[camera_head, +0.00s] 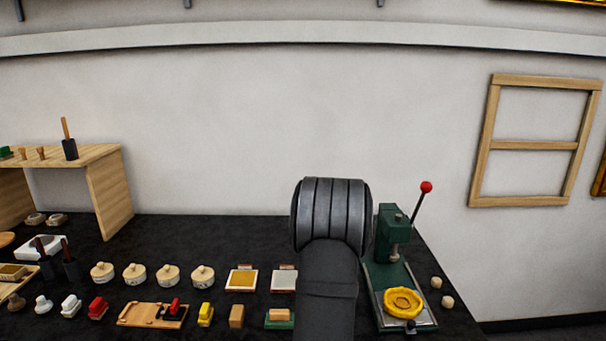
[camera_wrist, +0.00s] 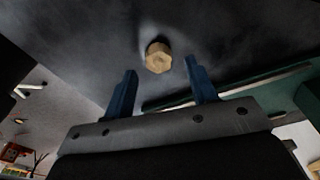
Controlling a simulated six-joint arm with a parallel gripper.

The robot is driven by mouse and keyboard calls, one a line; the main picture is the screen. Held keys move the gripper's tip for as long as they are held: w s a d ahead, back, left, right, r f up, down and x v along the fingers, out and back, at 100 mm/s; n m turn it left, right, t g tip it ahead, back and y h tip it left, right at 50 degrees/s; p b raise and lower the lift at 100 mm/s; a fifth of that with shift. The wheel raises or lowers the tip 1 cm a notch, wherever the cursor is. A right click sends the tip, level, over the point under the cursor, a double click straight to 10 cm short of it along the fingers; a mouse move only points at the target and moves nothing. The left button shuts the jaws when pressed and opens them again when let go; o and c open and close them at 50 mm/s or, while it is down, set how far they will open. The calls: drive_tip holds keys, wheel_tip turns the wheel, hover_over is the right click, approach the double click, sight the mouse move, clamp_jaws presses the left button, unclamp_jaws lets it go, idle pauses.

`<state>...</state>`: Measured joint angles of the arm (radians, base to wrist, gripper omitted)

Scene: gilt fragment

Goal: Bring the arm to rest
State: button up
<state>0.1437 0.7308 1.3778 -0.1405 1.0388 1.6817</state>
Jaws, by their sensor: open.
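My gripper (camera_wrist: 160,66) shows in the wrist view with its two blue fingers apart and nothing held between them. A small faceted wooden piece (camera_wrist: 158,57) appears beyond the gap between the fingertips, on the dark tabletop; I cannot tell how far it is from them. In the head view my dark arm rises in the lower middle, and the gripper itself is hidden there.
A green press (camera_head: 388,243) with a red-knobbed lever and a yellow scalloped piece (camera_head: 403,302) stands right of my arm. Two small pale blocks (camera_head: 436,282) (camera_head: 447,301) lie beside it. Lidded pots (camera_head: 168,275), stamps and trays fill the table to the left.

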wheel_tip(320, 180, up, 2)
drive_tip(key=shift+r, duration=0.15)
drive_tip(key=s+d+r, duration=0.7)
drive_tip(key=s+d, duration=0.1)
drive_tip(key=d, duration=0.1)
drive_tip(key=s+d+r, duration=0.1)
drive_tip(key=d, duration=0.7)
drive_tip(key=s+d+r, duration=0.2)
drive_tip(key=d, duration=0.6)
drive_tip(key=w+a+f, duration=0.2)
drive_tip(key=w, duration=0.1)
drive_tip(key=w+a+f, duration=0.2)
drive_tip(key=w, duration=0.1)
drive_tip(key=w+a+f, duration=0.2)
drive_tip(key=w, duration=0.1)
drive_tip(key=shift+w+a+f, duration=0.1)
drive_tip(key=shift+a+f, duration=0.05)
drive_tip(key=shift+f, duration=0.05)
drive_tip(key=f, duration=0.2)
drive_tip(key=w+f, duration=0.1)
drive_tip(key=shift+a, duration=0.35)
drive_tip(key=shift+w+f, duration=0.1)
drive_tip(key=shift+f, duration=0.4)
drive_tip(key=shift+r, duration=0.15)
